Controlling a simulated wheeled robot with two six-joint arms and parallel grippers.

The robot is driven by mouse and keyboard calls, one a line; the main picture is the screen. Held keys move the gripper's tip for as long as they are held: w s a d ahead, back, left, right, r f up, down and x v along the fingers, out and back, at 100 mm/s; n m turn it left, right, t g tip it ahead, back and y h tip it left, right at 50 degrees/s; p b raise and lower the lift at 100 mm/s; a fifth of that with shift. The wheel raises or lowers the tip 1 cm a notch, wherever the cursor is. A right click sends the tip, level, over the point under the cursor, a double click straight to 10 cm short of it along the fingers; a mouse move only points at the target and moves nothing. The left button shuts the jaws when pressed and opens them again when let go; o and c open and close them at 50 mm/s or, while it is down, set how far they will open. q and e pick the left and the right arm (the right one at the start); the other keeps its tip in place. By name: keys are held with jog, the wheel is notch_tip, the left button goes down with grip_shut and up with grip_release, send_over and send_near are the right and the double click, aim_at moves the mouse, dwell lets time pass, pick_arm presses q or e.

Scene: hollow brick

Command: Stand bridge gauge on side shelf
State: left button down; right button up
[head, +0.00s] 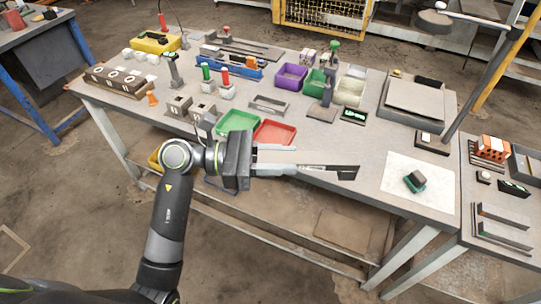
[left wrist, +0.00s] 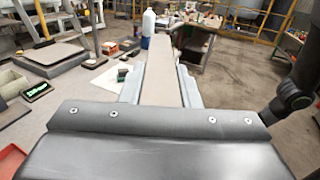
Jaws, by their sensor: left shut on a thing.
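My left gripper (head: 275,162) is shut on a long bar, which I take to be the bridge gauge (head: 335,170). The bar has a pale broad face and a dark edge with a white label. It points right, above the front edge of the main bench. In the left wrist view the gauge (left wrist: 162,75) runs straight out between the two fingers (left wrist: 160,90). The side shelf (head: 468,205) adjoins the bench at the far right, apart from the gauge. My right gripper is not in view.
The shelf carries an orange hollow brick (head: 490,148), a grey tray (head: 528,162) and dark long pieces (head: 502,230) at its front. A white sheet (head: 415,195) with a green-black block (head: 414,181) lies on the bench. Red (head: 275,133) and green (head: 237,122) trays stand behind my gripper.

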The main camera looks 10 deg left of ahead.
pick_arm(q)
jog(key=shift+w+d+f+m+g, duration=0.45)
jog(key=shift+d+f+m+g, duration=0.1)
jog(key=shift+g, duration=0.3)
jog(key=shift+w+d+f+m+g, duration=0.45)
jog(key=shift+f+m+g, duration=0.1)
jog(key=shift+g, duration=0.3)
jog(key=shift+s+a+m+g+y, duration=0.2)
jog(key=shift+a+m+g, duration=0.45)
jog(key=shift+g, duration=0.45)
jog(key=shift+s+a+m+g+y, duration=0.15)
jog(key=shift+a+m+g+y, duration=0.25)
jog(key=shift+m+g, duration=0.55)
jog(key=shift+s+a+m+g+y, duration=0.2)
jog(key=shift+a+m+g, duration=0.4)
jog(key=shift+g, duration=0.65)
